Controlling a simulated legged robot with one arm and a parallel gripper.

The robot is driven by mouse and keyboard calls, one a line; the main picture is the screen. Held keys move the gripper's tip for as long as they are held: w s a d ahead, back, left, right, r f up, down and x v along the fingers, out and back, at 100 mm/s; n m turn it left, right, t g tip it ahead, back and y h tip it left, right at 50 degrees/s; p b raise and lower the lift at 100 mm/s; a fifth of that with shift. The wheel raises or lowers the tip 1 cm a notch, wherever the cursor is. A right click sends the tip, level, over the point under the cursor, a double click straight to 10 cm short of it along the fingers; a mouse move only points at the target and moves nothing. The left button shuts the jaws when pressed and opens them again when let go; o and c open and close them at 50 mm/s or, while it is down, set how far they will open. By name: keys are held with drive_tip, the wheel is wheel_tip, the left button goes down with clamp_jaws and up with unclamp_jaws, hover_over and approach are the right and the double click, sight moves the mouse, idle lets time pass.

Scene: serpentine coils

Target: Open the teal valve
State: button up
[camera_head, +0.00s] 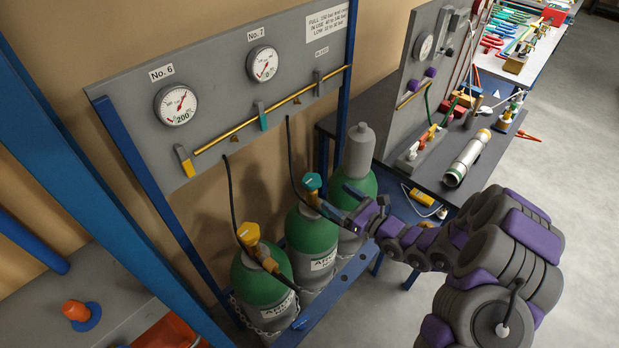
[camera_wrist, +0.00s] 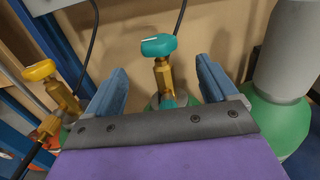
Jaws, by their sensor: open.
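The teal valve is a teal knob (camera_head: 312,183) on a brass body, on top of the middle green cylinder (camera_head: 311,242). In the wrist view the teal knob (camera_wrist: 160,46) stands upright, with its brass body (camera_wrist: 163,77) below it. My gripper (camera_head: 329,203) is just right of the valve in the head view. In the wrist view my gripper (camera_wrist: 162,70) is open, with one blue finger on each side of the brass body. The knob shows above and beyond the fingertips. I see no contact, and the exact depth gap is unclear.
A cylinder with a yellow valve (camera_head: 248,234) stands left, and a grey-capped cylinder (camera_head: 359,150) right. A grey gauge panel (camera_head: 215,85) is behind, with a teal lever (camera_head: 262,117). Black hoses hang near the valves. A cluttered bench (camera_head: 480,190) is at right; floor beyond is clear.

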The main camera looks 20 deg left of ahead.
sight(305, 176)
drive_tip(key=b+x, duration=0.1)
drive_tip(key=x, duration=1.1)
drive_tip(key=shift+a, duration=0.35)
drive_tip(key=c, duration=1)
drive_tip(key=shift+o, duration=0.2)
